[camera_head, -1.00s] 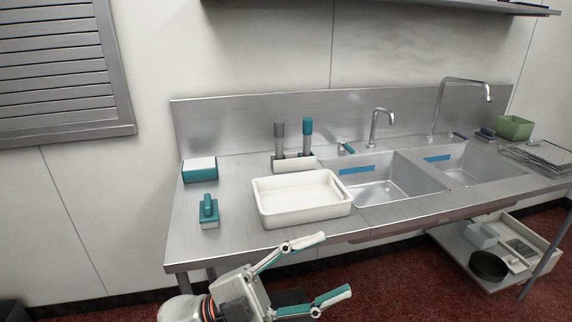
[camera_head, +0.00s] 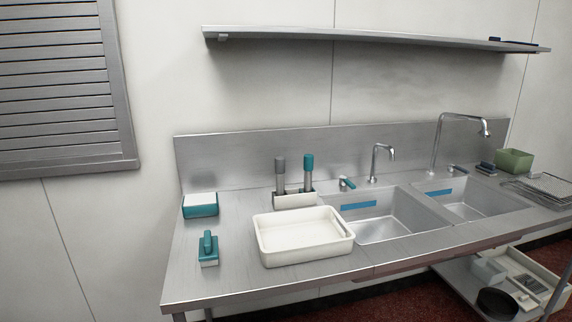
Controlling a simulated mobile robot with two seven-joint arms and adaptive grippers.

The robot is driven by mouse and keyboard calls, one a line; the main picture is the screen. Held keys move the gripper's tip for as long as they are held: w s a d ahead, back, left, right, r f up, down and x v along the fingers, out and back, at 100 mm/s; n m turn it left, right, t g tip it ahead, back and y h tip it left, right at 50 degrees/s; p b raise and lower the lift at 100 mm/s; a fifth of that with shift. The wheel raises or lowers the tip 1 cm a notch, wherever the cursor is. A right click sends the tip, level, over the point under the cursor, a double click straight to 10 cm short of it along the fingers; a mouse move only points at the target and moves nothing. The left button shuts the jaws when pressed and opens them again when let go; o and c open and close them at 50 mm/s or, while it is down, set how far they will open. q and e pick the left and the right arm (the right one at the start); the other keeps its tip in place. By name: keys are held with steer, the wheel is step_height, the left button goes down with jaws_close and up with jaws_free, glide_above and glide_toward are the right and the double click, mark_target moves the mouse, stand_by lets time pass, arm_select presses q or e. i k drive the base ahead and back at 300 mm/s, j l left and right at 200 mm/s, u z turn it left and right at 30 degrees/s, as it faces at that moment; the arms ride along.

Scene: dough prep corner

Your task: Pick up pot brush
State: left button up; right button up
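Two upright handles, one grey (camera_head: 280,172) and one teal (camera_head: 308,172), stand in a white holder (camera_head: 294,200) against the steel backsplash. Their lower ends are hidden in the holder. A teal hand brush or scrubber with a raised grip (camera_head: 208,250) lies on the counter at the left. I cannot tell for sure which of these is the pot brush. Neither of my grippers is in view.
A white tray (camera_head: 305,258) sits in front of the holder. A teal box with a white top (camera_head: 200,206) is at the left. Two sinks with taps (camera_head: 378,160) lie to the right. A shelf (camera_head: 370,37) overhangs the counter (camera_head: 215,290); the front left of the counter is clear.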

mark_target(209, 256)
steer(key=j+z, duration=0.25)
steer(key=j, duration=1.25)
steer(key=i+j+z, duration=0.1)
steer(key=j, duration=0.35)
steer(key=j+z, duration=0.1)
steer(key=j, duration=0.4)
steer(key=i+j+z, duration=0.1)
steer(key=j, duration=0.2)
steer(key=i+j+z, duration=0.1)
steer(key=j, duration=0.55)
steer(key=i+z, duration=0.05)
steer(key=i, duration=0.05)
